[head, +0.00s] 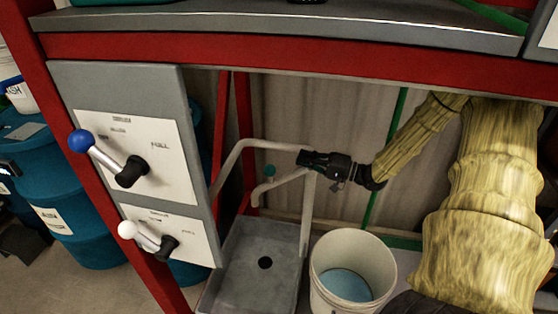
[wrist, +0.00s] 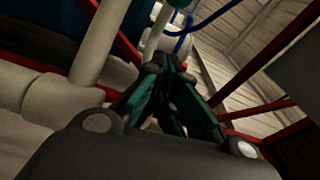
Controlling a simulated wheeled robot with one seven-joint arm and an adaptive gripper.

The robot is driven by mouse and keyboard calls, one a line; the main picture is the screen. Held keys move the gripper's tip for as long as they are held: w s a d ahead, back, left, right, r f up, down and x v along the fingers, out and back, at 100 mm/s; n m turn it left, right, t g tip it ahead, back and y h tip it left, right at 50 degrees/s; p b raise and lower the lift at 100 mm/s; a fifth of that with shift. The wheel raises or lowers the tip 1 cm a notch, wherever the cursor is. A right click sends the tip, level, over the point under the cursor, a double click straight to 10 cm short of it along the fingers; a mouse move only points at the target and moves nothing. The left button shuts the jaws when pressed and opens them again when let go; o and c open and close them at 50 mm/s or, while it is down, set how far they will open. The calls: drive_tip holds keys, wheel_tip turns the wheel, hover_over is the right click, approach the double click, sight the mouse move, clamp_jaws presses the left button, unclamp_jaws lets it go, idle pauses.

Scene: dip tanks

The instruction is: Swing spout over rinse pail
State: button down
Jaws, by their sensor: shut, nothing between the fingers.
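The white rinse pail (head: 318,290) stands right of the tray, with bluish liquid inside. My gripper (head: 303,157) is shut and empty at the post's top, overlapping the pipe in the head view; contact cannot be told. In the wrist view its fingers (wrist: 171,65) are together, with a thick pale pipe (wrist: 93,45) to their left.
The grey tray (head: 240,285) has a round drain. A grey panel (head: 125,80) at left carries a blue-knobbed lever (head: 82,141) and a white-knobbed lever (head: 127,230). A red-edged shelf (head: 290,56) hangs above my arm. Blue drums (head: 75,235) stand at far left.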

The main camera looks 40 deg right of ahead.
sight(282, 177)
drive_tip(key=w+a+p, duration=0.4)
drive_tip(key=a, duration=0.3)
drive_tip(key=shift+w+a, duration=0.2)
drive_tip(key=shift+w, duration=0.15)
drive_tip(key=shift+s+a+f+y+b, duration=0.1)
drive_tip(key=shift+s+f+y+b, duration=0.1)
drive_tip(key=shift+y+b, duration=0.15)
idle(0.4)
drive_tip(key=shift+s+r+n+g, duration=0.1)
drive_tip(key=shift+s+n+g, duration=0.05)
drive_tip(key=shift+n+g, duration=0.15)
